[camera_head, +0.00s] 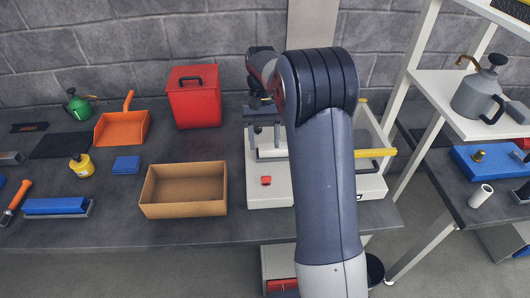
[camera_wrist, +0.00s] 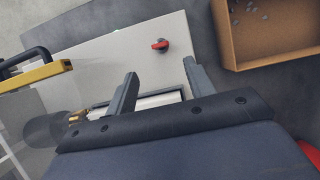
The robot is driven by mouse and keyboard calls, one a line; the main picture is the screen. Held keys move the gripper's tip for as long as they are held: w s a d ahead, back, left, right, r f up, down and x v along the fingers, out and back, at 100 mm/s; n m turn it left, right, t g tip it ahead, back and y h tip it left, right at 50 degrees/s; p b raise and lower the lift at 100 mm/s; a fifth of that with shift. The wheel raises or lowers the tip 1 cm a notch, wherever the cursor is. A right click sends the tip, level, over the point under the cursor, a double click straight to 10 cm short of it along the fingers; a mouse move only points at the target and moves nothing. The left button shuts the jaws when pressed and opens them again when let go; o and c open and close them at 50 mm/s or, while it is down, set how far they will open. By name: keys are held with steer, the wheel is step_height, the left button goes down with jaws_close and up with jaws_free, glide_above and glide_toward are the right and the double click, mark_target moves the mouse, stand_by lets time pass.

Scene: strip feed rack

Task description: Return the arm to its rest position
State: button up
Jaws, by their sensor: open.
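My gripper (camera_wrist: 160,90) is open in the wrist view, with its two dark fingers apart and nothing seen between their tips. It is over the white machine (camera_wrist: 105,45), near a slot with a pale roller (camera_wrist: 158,101). In the head view my arm crosses the white machine (camera_head: 270,193) and hides much of it.
An open cardboard box (camera_head: 184,210) stands left of the machine, with small grey pieces inside in the wrist view (camera_wrist: 229,40). A red bin (camera_head: 194,97) and orange dustpan (camera_head: 122,128) stand behind. A yellow-handled bar (camera_head: 375,153) is right of my arm. White shelving (camera_head: 452,105) rises at right.

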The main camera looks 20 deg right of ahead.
steer(key=shift+w+r, duration=0.1)
steer(key=shift+r, duration=0.15)
steer(key=p+x, duration=0.1)
steer(key=x, duration=1)
steer(key=shift+r, duration=0.15)
